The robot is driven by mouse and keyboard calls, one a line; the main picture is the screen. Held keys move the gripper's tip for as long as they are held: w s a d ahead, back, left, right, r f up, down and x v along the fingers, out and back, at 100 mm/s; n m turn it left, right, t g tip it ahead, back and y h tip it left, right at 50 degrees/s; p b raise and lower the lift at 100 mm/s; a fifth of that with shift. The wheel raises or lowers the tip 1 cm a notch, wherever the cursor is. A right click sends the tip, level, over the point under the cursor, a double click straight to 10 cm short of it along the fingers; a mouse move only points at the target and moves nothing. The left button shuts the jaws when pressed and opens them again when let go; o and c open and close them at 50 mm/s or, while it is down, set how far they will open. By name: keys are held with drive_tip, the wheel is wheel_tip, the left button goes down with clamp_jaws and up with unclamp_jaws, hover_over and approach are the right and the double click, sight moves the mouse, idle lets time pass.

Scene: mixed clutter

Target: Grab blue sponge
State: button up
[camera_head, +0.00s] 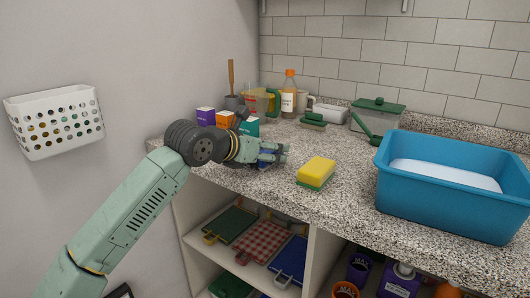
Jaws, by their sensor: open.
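A small dark blue object (264,164) sits on the speckled counter (345,195) just beneath and behind my gripper. It looks like the blue sponge, but most of it is hidden by the gripper. My gripper (284,153) reaches in from the left, low over the counter, with its fingers pointing right. Its fingers are open, and I cannot tell whether they touch the blue object. A yellow sponge with a green underside (316,171) lies a little to the right of the fingertips.
A blue basin (440,204) stands at the right. Small boxes, including an orange one (225,119), stand behind my wrist. A bottle (289,92), a green brush (313,119) and a green-lidded container (377,110) are at the back. A white perforated basket (55,122) hangs on the left wall.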

drive_tip(key=shift+x, duration=0.8)
drive_tip(key=shift+c, duration=0.4)
drive_tip(key=c, duration=1)
